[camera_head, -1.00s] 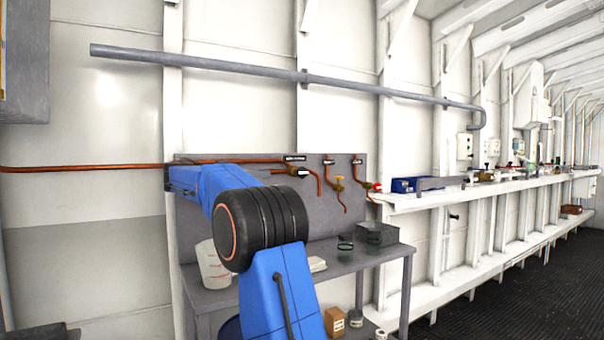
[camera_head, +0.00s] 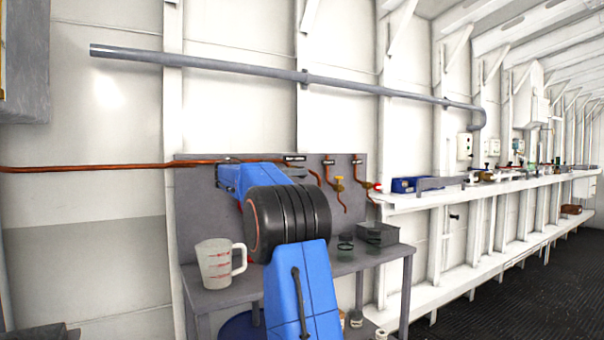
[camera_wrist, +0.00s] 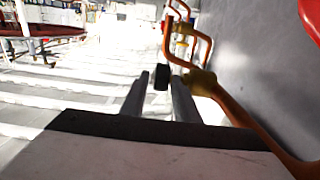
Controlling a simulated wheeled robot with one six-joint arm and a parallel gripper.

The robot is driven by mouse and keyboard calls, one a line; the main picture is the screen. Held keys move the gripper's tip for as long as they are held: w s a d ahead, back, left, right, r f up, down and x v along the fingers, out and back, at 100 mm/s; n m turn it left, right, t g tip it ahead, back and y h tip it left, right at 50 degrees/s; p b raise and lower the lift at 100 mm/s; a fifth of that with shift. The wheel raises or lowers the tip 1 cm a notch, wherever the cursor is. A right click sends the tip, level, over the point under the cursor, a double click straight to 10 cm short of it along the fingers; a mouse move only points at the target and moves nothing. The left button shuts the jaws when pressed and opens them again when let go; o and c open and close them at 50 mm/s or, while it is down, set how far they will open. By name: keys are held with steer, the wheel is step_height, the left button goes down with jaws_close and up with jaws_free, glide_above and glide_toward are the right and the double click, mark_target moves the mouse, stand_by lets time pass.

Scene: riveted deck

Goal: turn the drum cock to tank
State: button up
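A brass cock body (camera_wrist: 200,80) on a copper pipe shows in the wrist view, with a black handle (camera_wrist: 162,77) reaching out to its left. My gripper (camera_wrist: 160,88) is open, its two fingers pointing at the cock; the black handle appears between the fingertips, with a gap at least on the left. I cannot tell whether the right finger touches it. In the head view the cock is mostly hidden by my blue arm, below a small dark label (camera_head: 294,158) on the grey panel (camera_head: 200,215). The label is too small to read.
More valves stand to the right: a brass and yellow one (camera_head: 338,184) and a red one (camera_head: 377,187). A measuring jug (camera_head: 214,264), glass jar (camera_head: 345,247) and dark box (camera_head: 378,235) stand on the grey bench (camera_head: 215,298). A long grey pipe (camera_head: 240,67) crosses above.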

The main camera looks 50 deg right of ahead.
steer(key=shift+x, duration=1.25)
steer(key=shift+c, duration=0.3)
jaws_close()
steer(key=shift+y, duration=0.3)
steer(key=t+y, duration=0.1)
steer(key=y, duration=0.3)
steer(key=shift+d, duration=0.1)
steer(key=y, duration=0.2)
steer(key=t+y, duration=0.1)
steer(key=y, duration=0.1)
steer(key=shift+f+t+y, duration=0.1)
steer(key=shift+t+y, duration=0.2)
steer(key=shift+y, duration=0.5)
